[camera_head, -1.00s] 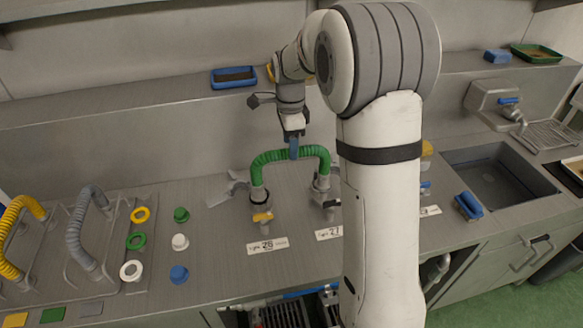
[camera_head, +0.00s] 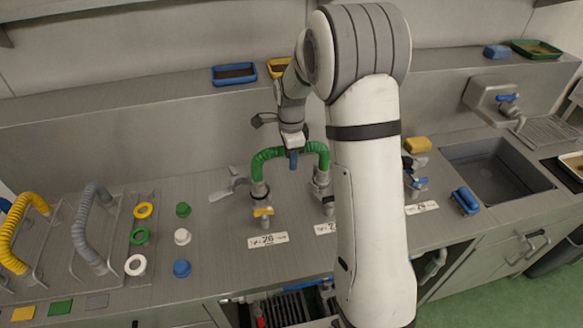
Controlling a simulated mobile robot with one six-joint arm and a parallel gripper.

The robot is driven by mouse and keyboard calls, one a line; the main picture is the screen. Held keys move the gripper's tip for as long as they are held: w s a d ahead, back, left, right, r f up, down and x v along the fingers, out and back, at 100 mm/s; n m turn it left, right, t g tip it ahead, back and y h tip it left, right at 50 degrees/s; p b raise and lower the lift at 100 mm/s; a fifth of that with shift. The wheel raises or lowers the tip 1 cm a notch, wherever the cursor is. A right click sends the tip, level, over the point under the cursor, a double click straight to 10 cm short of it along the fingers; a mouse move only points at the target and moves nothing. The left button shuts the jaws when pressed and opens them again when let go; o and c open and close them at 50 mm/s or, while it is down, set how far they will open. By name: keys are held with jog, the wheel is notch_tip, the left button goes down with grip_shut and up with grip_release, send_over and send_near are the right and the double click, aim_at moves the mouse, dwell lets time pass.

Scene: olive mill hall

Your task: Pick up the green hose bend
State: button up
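The green hose bend (camera_head: 268,155) is a ribbed arch standing on two metal valve fittings on the steel counter, behind the labels 26 and 27. Its left leg and right end show; part of its top is hidden behind my gripper. My gripper (camera_head: 293,160) points down at the top middle of the arch, with a blue fingertip part in front of the hose. I cannot tell whether the fingers touch the hose or how far apart they are.
A yellow hose bend (camera_head: 18,235) and a grey hose bend (camera_head: 78,232) stand on a rack at left. Coloured rings and caps (camera_head: 182,237) lie beside them. A sink (camera_head: 487,172) is at right. A blue tray (camera_head: 234,74) is on the back ledge.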

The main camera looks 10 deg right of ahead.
grip_shut()
jog(key=shift+w+r, duration=0.1)
jog(key=shift+r, duration=0.05)
